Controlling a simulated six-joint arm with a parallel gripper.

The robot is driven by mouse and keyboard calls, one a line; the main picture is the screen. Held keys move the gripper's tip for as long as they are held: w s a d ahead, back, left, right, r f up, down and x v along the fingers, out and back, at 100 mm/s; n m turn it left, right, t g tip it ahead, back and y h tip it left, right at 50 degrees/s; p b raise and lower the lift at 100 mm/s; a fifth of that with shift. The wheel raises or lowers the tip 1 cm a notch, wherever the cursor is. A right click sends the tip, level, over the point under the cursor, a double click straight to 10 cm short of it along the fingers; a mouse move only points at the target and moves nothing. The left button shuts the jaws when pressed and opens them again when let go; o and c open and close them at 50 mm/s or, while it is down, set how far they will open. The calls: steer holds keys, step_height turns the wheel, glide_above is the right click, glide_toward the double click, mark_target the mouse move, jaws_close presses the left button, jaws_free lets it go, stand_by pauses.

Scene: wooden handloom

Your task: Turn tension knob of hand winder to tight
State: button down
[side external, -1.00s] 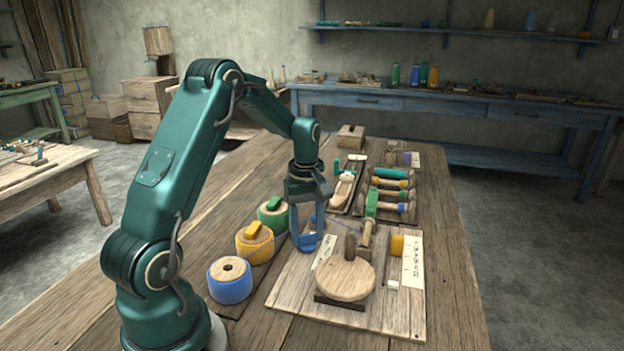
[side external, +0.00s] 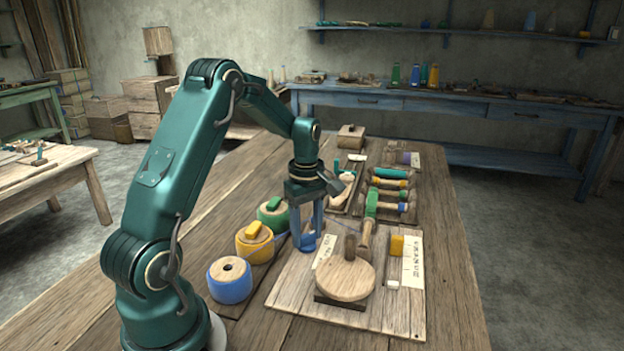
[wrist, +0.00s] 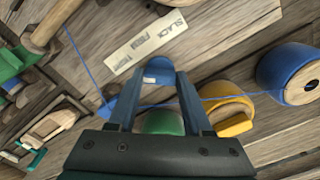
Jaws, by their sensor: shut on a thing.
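My gripper (side external: 307,238) points down at the left edge of the hand winder's wooden board (side external: 293,285). In the wrist view, the gripper (wrist: 156,78) is shut on the blue tension knob (wrist: 158,68), one finger on either side. A small white mark shows on the knob's near side; the setting it points to cannot be told. A pale label strip (wrist: 150,40) beside the knob reads SLACK at one end; its other words are hard to read. In the side view the fingers largely hide the knob. The winder's round wooden wheel (side external: 345,280) is in front right of the gripper.
Blue (side external: 230,282), yellow (side external: 254,246) and green (side external: 273,217) spools stand left of the board. A blue thread (wrist: 85,60) passes near the knob. A yellow block (side external: 397,245) and a rack of bobbins (side external: 392,195) lie to the right.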

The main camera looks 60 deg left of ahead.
mark_target(307, 234)
steer(key=shift+c, duration=1.6)
jaws_free()
steer(key=shift+r, duration=2.6)
steer(key=s+d+r+m+t+y, duration=0.1)
steer(key=s+d+r+m+t, duration=0.25)
steer(key=d+r+m, duration=0.6)
steer(key=s+d+f+m+t+h, duration=0.1)
steer(key=s+d+m+t, duration=0.1)
steer(key=s+d+m, duration=0.6)
steer(key=shift+s+d+f+m, duration=0.35)
steer(key=shift+s+m, duration=0.3)
steer(key=shift+m, duration=0.2)
